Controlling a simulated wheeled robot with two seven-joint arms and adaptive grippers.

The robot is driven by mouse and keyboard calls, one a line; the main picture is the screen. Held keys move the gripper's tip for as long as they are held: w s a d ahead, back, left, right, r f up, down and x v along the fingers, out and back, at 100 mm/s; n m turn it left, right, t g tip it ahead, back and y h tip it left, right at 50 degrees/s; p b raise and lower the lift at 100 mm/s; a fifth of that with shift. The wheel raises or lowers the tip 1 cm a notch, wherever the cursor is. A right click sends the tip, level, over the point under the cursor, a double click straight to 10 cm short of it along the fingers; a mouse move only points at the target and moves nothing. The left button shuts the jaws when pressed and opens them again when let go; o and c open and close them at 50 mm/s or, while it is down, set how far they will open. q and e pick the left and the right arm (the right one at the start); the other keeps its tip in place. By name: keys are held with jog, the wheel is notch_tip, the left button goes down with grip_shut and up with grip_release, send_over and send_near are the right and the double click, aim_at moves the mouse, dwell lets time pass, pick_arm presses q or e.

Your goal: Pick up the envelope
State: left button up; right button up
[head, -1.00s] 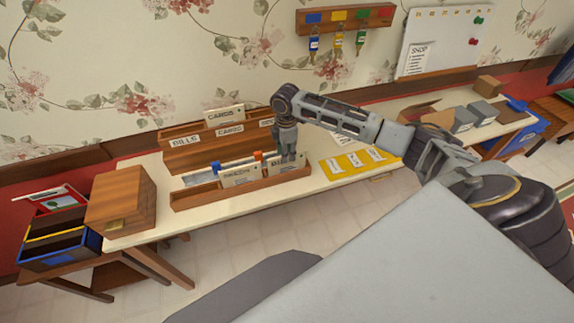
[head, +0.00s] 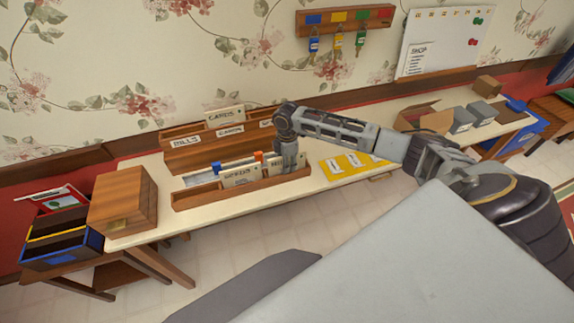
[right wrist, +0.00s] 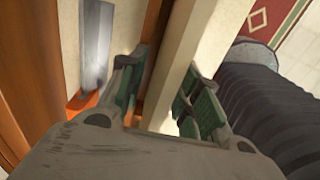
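My right gripper (head: 288,165) reaches down into the front wooden organizer (head: 215,194) on the desk, beside its cream labelled cards (head: 241,176). In the right wrist view, the gripper (right wrist: 165,103) has its green-padded fingers apart. A wooden strip (right wrist: 172,62) and an upright cream piece (right wrist: 207,38) run down between or just behind them. I cannot tell whether this cream piece is the envelope or a labelled divider, nor whether the fingers touch it. No envelope is clearly identifiable in the head view. My left gripper is not in view.
A taller wooden rack (head: 185,157) stands behind the organizer. A wooden box (head: 122,202) is at the desk's left end. A yellow sheet with pale labels (head: 346,164) lies right of the organizer. Open boxes (head: 462,120) stand farther right. Keys hang from a wall rack (head: 345,20).

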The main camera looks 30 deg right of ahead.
jog(key=shift+f, duration=0.1)
jog(key=shift+c, duration=0.5)
grip_shut()
jog(key=shift+r+b, duration=0.4)
jog(key=shift+r, duration=4.65)
